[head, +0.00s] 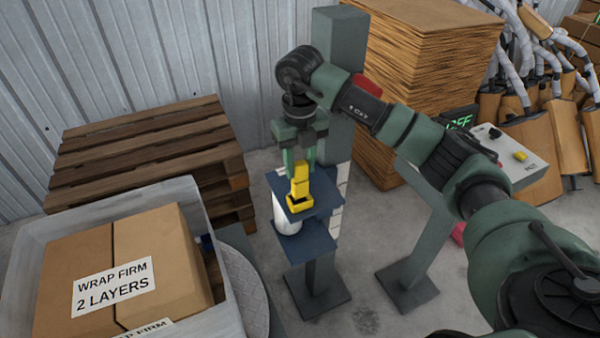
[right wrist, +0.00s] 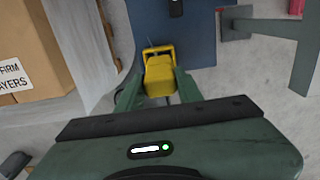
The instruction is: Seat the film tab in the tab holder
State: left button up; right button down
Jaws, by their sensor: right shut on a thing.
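The yellow upright piece, which looks like the film tab (head: 299,176), stands over a wider yellow base, which looks like the tab holder (head: 300,203), on a small dark blue plate (head: 323,192). My right gripper (head: 300,158) points down from above and is shut on the upper part of the yellow piece. In the right wrist view the tab (right wrist: 158,82) sits between the green fingers, with the yellow holder (right wrist: 152,50) just beyond it. I cannot tell whether the tab is fully down in the holder. My left gripper is not in view.
A white roll (head: 287,220) stands below the plate, beside a grey post (head: 340,60). A grey bin (head: 200,215) with a labelled carton (head: 150,245) is at left. Wooden pallets (head: 150,150) are behind it. A control box (head: 510,155) stands at right.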

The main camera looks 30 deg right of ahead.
aim_at(300, 176)
notch_tip(300, 176, down, 3)
jog(key=shift+f+p, duration=0.15)
jog(key=shift+p, duration=0.4)
jog(key=shift+f, duration=0.2)
jog(key=shift+f, duration=0.1)
jog(key=c, duration=0.9)
grip_release()
